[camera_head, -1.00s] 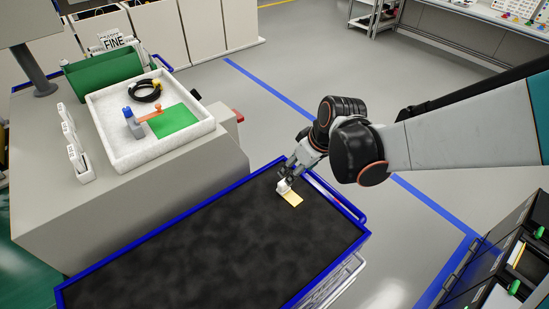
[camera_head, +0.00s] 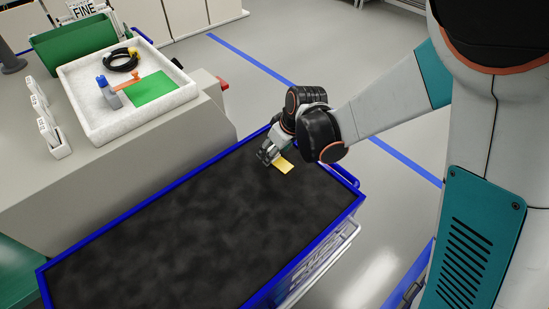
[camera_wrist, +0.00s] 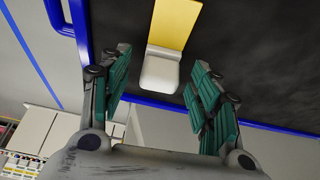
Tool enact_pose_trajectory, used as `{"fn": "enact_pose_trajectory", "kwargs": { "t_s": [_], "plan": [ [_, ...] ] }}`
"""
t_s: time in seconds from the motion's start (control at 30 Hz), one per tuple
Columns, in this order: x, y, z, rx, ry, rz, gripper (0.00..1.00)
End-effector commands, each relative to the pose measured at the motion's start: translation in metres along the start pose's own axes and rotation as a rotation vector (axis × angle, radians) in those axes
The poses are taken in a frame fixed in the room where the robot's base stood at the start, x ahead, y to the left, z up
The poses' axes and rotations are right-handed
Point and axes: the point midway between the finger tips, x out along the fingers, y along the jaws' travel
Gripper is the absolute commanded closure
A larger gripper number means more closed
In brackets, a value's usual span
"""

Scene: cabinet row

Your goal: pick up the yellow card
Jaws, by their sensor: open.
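The yellow card (camera_head: 285,165) lies on the dark top of the blue-rimmed cart (camera_head: 190,225), near its far right end. In the wrist view the card (camera_wrist: 175,22) runs up out of the frame, with a white block-like piece (camera_wrist: 160,70) at its near end. My gripper (camera_head: 267,157) is low over the cart by the card. In the wrist view my gripper (camera_wrist: 155,70) is open, its green-padded fingers on either side of the white piece with gaps on both sides. Whether the white piece is fixed to the card I cannot tell.
A grey bench left of the cart holds a white tray (camera_head: 73,108) with a green sheet (camera_head: 152,89), a black cable (camera_head: 120,60) and a blue and orange item. White holders (camera_head: 48,128) stand at the bench's left. Most of the cart top is clear.

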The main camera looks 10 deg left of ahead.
Motion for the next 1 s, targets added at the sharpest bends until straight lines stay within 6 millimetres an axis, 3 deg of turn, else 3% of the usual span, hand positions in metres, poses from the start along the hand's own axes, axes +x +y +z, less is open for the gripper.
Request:
{"fn": "enact_pose_trajectory", "kwargs": {
  "t_s": [0.23,0.43,0.77,1.0],
  "plan": [
    [0.003,0.0,0.0,0.0,0.0,0.0,0.43],
    [0.003,0.0,0.0,0.0,0.0,0.0,0.87],
    [0.002,0.0,0.0,0.001,0.0,0.0,0.87],
    [-0.009,0.0,-0.005,0.001,0.0,0.0,0.87]
  ]
}}
